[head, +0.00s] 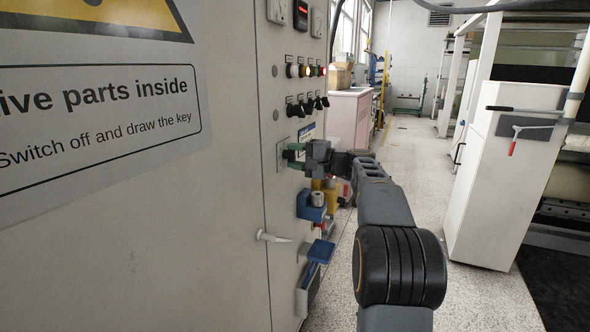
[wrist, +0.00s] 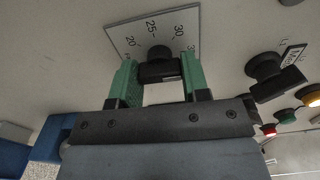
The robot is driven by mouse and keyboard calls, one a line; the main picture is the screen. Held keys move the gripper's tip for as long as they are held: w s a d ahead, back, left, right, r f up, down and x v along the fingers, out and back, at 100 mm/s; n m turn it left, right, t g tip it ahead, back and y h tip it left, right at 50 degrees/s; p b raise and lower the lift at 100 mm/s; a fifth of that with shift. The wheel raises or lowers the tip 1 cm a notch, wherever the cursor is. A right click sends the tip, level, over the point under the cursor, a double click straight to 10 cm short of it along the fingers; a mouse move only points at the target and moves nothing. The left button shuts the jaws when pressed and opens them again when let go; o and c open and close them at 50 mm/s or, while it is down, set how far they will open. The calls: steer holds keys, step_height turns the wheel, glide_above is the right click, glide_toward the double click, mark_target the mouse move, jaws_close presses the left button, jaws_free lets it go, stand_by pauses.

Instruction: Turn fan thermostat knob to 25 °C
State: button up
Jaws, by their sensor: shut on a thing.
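The thermostat knob (wrist: 159,54) is black and sits on a square grey scale plate (wrist: 128,30) fixed to the cabinet front. The numbers 20, 25 and 30 can be read on the plate in the wrist view, with 25 just above the knob. My gripper (wrist: 160,70) has its two green fingers on either side of the knob and is shut on it. The knob's pointer mark cannot be made out. In the head view my gripper (head: 294,151) is at the plate (head: 281,156), and the knob is hidden there.
A second black knob (wrist: 264,66) with a label sits to the right in the wrist view. Rows of switches and lamps (head: 305,71) are above my gripper. The aisle floor (head: 410,160) is clear.

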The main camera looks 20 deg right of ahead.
steer(key=n+b, duration=0.2)
steer(key=n, duration=0.1)
steer(key=n+b, duration=0.1)
steer(key=b, duration=0.1)
steer(key=shift+f+n, duration=0.3)
steer(key=n+b, duration=0.3)
steer(key=n, duration=0.1)
steer(key=shift+r+n+b, duration=0.1)
steer(key=shift+n+b, duration=0.2)
steer(key=shift+b, duration=0.05)
steer(key=n+b, duration=0.2)
steer(key=n, duration=0.2)
steer(key=shift+n+b, duration=0.3)
steer(key=shift+r+n+b, duration=0.15)
steer(key=shift+n+b, duration=0.75)
steer(key=shift+n, duration=1.3)
steer(key=o, duration=0.9)
steer(key=shift+s+r, duration=0.1)
